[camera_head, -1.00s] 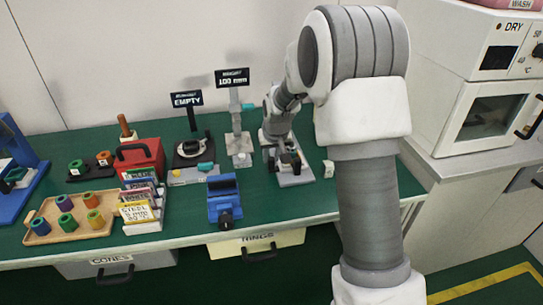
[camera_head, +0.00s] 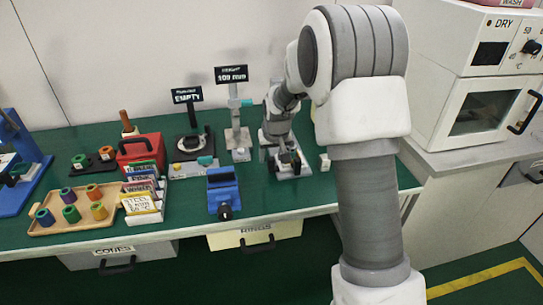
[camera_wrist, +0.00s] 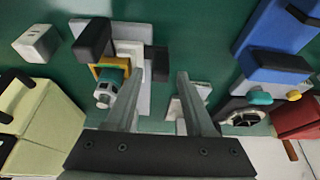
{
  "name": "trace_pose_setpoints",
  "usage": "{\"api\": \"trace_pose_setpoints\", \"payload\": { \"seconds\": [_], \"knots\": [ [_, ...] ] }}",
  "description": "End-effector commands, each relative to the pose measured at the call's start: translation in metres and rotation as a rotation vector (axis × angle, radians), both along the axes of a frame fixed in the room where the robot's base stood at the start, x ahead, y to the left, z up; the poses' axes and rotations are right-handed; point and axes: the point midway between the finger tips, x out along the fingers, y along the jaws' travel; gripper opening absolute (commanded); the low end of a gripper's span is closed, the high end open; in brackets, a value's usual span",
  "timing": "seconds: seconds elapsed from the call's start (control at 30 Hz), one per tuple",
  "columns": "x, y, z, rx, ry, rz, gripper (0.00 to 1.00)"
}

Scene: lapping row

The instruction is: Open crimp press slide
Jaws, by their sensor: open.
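The small grey device at the right of the bench (camera_head: 292,172) looks like the crimp press, though no label on it is readable. In the wrist view it shows as a white-grey body (camera_wrist: 133,32) with black blocks on both sides, an orange part (camera_wrist: 110,66) and a grey-teal round part (camera_wrist: 106,88).
A blue vise-like block (camera_head: 222,192) stands left of the device. A small white block (camera_head: 325,163) lies just right. The cream DRY oven (camera_head: 448,112) stands further right. Bare green bench lies in front.

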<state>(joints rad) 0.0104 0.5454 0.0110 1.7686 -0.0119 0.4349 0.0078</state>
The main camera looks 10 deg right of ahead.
Motion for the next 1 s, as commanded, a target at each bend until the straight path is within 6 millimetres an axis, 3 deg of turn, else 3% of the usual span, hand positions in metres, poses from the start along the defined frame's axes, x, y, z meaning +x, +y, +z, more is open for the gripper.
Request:
{"api": "trace_pose_setpoints", "payload": {
  "seconds": [0.27, 0.43, 1.0],
  "knots": [
    [0.0, 0.0, 0.0, 0.0, 0.0, 0.0, 0.57],
    [-0.004, 0.0, 0.013, 0.0, -0.001, 0.0, 0.57],
    [-0.053, 0.0, 0.133, 0.0, -0.003, 0.0, 0.57]
  ]
}}
